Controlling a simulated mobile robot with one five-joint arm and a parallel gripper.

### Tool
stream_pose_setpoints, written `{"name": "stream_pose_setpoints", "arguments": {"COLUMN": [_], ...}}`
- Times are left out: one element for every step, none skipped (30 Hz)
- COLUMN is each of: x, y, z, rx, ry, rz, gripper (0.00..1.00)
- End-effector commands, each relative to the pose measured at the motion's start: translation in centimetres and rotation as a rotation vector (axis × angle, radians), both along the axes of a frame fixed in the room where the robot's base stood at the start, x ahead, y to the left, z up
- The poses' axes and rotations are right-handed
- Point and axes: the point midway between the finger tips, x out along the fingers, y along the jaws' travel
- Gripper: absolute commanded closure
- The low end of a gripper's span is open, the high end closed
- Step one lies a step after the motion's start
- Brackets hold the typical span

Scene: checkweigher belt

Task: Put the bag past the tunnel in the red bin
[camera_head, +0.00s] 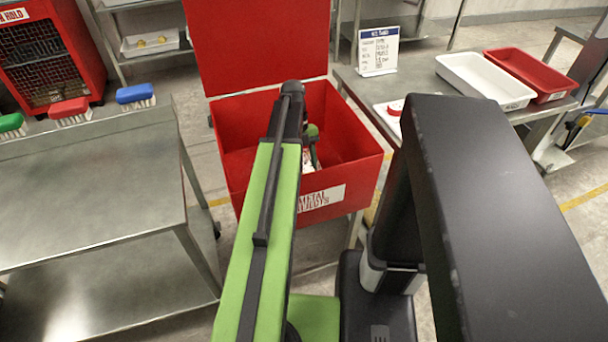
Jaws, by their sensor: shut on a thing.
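The red bin (350,129) stands ahead with its lid (258,45) raised at the back. A white front label, partly hidden by my arm, reads "METAL" and what looks like "REJECTS". My green and black arm reaches over the bin. My gripper (315,154) is over the bin opening, mostly hidden behind the arm's end. It is shut on a small whitish and red thing, apparently the bag (308,162), of which only a little shows. I cannot tell whether the bag touches the bin floor. No tunnel can be made out.
A right-hand table carries a white tray (485,82), a red tray (530,74) and a sign (378,51). A red mesh-fronted cabinet (50,55) stands at back left.

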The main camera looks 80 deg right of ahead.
Motion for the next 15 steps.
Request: {"name": "stream_pose_setpoints", "arguments": {"x": [-0.02,-0.02,-0.02,-0.03,-0.03,-0.03,-0.04,-0.04,-0.04,-0.04,-0.05,-0.05,-0.05,-0.05,-0.06], "y": [0.01,0.01,0.01,0.01,0.01,0.01,0.01,0.01,0.01,0.01,0.00,0.00,0.00,0.00,0.01], "z": [-1.41,-1.44,-1.28,-1.10,-1.00,-0.97,-0.95,-0.95,-1.03,-1.15,-1.30,-1.45,-1.54,-1.64,-1.76], "rx": [0.000,0.000,0.000,0.000,0.000,0.000,0.000,0.000,0.000,0.000,0.000,0.000,0.000,0.000,0.000], "ry": [0.000,0.000,0.000,0.000,0.000,0.000,0.000,0.000,0.000,0.000,0.000,0.000,0.000,0.000,0.000], "rz": [0.000,0.000,0.000,0.000,0.000,0.000,0.000,0.000,-0.001,-0.001,-0.001,-0.001,-0.001,-0.001,-0.001], "gripper": [1.00,1.00,1.00,1.00,1.00,1.00,1.00,1.00,1.00,1.00,1.00,1.00,1.00,1.00,1.00]}}
